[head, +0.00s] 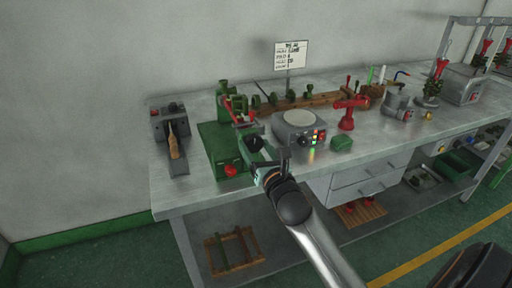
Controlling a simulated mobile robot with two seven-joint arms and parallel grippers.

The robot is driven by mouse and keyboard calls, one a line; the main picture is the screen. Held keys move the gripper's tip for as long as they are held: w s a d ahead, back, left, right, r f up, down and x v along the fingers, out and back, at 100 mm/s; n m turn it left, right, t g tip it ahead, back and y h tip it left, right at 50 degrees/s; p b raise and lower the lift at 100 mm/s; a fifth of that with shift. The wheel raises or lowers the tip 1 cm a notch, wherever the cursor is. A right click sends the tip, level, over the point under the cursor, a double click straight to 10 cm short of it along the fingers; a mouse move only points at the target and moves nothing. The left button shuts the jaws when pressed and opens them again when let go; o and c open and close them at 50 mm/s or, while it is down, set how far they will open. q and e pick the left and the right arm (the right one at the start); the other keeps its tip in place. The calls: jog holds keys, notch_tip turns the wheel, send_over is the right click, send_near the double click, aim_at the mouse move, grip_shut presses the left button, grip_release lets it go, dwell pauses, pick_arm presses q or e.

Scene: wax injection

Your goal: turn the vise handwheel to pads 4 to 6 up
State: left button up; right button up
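The green machine with the vise (215,140) stands on the left part of the metal bench, with a green upright and red parts at its top. A dark round part (253,142), which looks like the vise handwheel, is at its right side. A red knob (231,170) is low on its front. My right gripper (265,162) is just in front of the dark round part and partly overlaps it in the head view. Contact cannot be made out, and the fingers are too small to tell open from shut. The pads and their numbers cannot be read. My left gripper is not in view.
A box with a wooden-handled tool (175,145) stands to the left. A sign (291,55) stands behind. The bench front edge is below my gripper.

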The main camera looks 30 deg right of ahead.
jog(key=c, duration=0.9)
jog(key=shift+c, duration=0.2)
